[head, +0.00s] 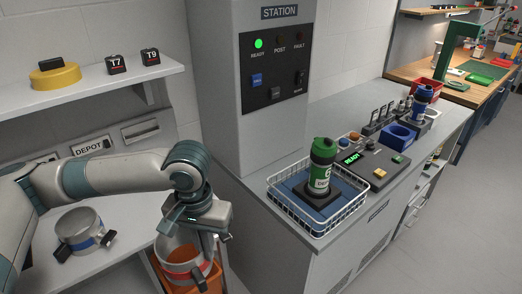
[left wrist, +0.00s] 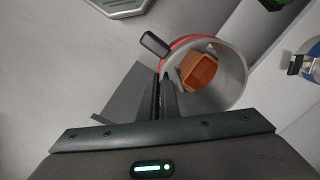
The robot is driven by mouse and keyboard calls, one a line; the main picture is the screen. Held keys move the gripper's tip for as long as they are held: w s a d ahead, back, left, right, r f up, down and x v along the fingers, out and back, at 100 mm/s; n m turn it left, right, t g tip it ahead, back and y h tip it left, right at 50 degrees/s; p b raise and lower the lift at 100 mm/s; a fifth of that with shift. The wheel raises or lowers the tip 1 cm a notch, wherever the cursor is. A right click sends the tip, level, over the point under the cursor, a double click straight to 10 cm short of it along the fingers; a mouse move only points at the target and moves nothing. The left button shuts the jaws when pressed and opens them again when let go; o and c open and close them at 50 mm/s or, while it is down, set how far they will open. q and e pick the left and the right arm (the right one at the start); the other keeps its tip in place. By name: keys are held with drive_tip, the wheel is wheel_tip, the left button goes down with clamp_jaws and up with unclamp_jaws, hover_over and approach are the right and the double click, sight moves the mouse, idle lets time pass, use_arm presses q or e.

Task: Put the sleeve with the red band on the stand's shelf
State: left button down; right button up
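The sleeve with the red band (head: 178,254) is a grey open tube. It hangs below my left gripper (head: 208,262) at the lower middle of the head view. In the left wrist view the sleeve (left wrist: 236,66) shows its open inside, red rim band and a black tab. My left gripper's fingers (left wrist: 166,92) are close together at its wall and look shut on it. The white stand's upper shelf (head: 95,101) is at the left. A lower shelf (head: 118,258) carries a similar sleeve with a blue band (head: 80,230). My right gripper is not in view.
An orange bin (head: 183,284) is beneath the red-banded sleeve and shows through it. A yellow disc (head: 57,77) and blocks T7 (head: 116,64) and T9 (head: 150,55) stand on the upper shelf. The grey station (head: 230,100) and wire basket (head: 345,212) are at the right.

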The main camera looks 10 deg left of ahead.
use_arm(q)
drive_tip(key=s+f, duration=0.4)
drive_tip(key=f, duration=1)
drive_tip(key=shift+f, duration=0.2)
drive_tip(key=shift+w, duration=0.1)
